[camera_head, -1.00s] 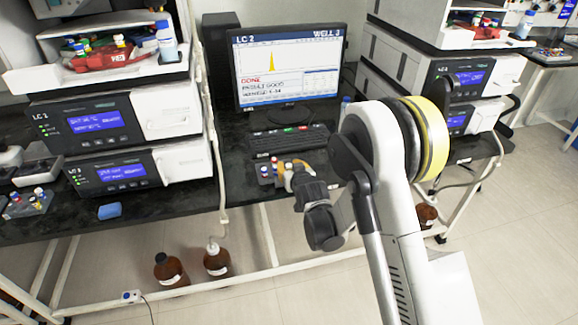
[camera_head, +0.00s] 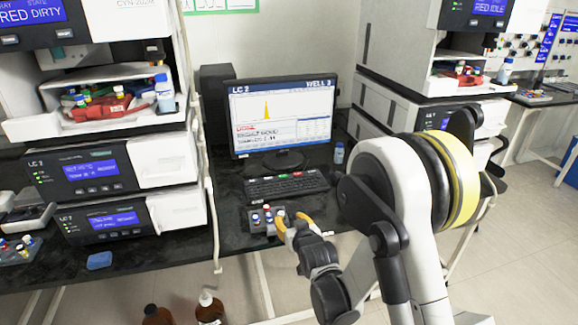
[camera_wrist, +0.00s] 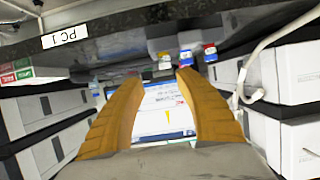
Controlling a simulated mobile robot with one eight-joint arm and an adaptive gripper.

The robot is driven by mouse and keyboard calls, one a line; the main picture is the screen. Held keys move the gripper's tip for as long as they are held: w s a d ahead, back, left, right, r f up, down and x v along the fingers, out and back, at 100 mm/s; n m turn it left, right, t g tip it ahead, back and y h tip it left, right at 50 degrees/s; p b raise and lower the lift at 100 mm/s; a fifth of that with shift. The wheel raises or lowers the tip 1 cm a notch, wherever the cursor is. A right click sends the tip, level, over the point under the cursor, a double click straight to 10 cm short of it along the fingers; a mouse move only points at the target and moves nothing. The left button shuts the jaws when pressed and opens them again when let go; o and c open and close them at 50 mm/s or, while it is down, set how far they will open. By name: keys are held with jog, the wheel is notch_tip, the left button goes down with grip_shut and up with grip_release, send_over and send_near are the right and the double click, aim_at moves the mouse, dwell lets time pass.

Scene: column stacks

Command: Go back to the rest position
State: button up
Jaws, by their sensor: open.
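My gripper (camera_head: 293,226) is open, its orange fingers apart with nothing between them. In the head view it is near the bench's front edge, just right of a small dark vial rack (camera_head: 258,224) with several coloured-cap vials. In the wrist view the orange fingers (camera_wrist: 158,105) spread over the monitor screen (camera_wrist: 165,110) behind, and several capped vials (camera_wrist: 185,58) show beyond the fingertips. My arm is bent on the right side of the head view.
The keyboard (camera_head: 287,186) and monitor (camera_head: 282,118) stand behind the gripper on the black bench. An instrument stack (camera_head: 100,177) is at left, another (camera_head: 400,95) at right. A blue sponge-like block (camera_head: 99,260) lies at left. Brown bottles (camera_head: 209,309) stand below the bench.

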jog(key=s+d+r+m+g+h, duration=0.2)
jog(key=s+d+r+g, duration=0.1)
jog(key=s+d+r, duration=0.9)
jog(key=s+d+r+g+h, duration=0.1)
jog(key=s+d, duration=0.2)
jog(key=s, duration=0.7)
jog(key=s+d+r+m+g, duration=0.1)
jog(key=s+d, duration=0.3)
jog(key=s, duration=0.6)
jog(key=shift+s+d+r+g+h, duration=0.15)
jog(key=shift+d+r+g+h, duration=0.15)
jog(key=shift+r+g+h, duration=0.15)
